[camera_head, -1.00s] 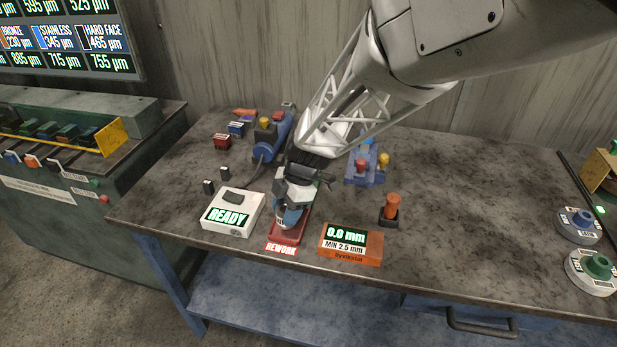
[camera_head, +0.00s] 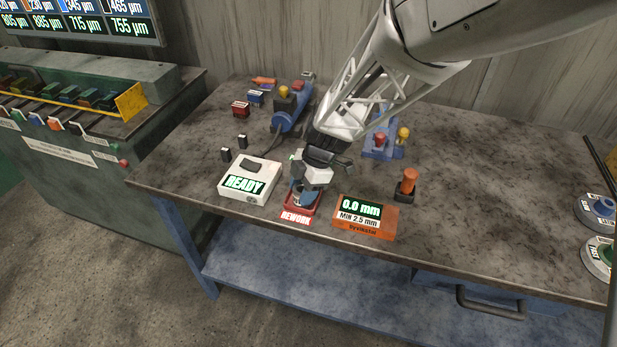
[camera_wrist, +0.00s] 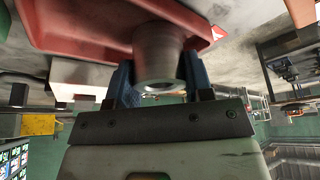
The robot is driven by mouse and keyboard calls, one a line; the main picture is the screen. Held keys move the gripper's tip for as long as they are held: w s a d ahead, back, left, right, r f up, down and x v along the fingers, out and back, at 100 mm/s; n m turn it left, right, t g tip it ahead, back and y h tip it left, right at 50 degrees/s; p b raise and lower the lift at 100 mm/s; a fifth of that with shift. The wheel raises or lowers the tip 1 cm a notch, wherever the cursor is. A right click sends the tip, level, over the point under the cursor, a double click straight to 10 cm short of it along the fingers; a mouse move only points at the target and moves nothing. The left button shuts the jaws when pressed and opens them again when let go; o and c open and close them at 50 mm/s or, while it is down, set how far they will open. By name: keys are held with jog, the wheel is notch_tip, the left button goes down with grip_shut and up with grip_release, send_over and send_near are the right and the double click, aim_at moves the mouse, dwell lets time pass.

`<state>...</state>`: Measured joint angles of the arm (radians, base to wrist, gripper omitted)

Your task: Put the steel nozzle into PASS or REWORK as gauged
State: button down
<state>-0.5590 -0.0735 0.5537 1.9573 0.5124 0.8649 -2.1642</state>
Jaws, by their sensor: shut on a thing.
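The steel nozzle (camera_wrist: 158,55) is a grey tapered cylinder with a hole in its end. My gripper (camera_wrist: 160,85) is shut on it, with a blue finger on each side. In the wrist view the nozzle reaches to the red REWORK tray; I cannot tell whether it touches the tray floor. The REWORK tray (camera_head: 296,218) is at the table's front edge, and my gripper (camera_head: 303,196) is right over it in the head view, hiding most of it and the nozzle. No PASS tray is clear in view.
A white box reading READY (camera_head: 250,181) stands left of the tray. An orange gauge reading 0.0 mm, MIN 2.5 mm (camera_head: 366,217) stands close on its right. An orange-topped piece (camera_head: 407,184) is behind the gauge. The table's right half (camera_head: 490,190) is mostly clear.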

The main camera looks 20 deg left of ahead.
jog(key=c, duration=0.8)
grip_release()
jog(key=v, duration=1.2)
jog(key=shift+r, duration=0.1)
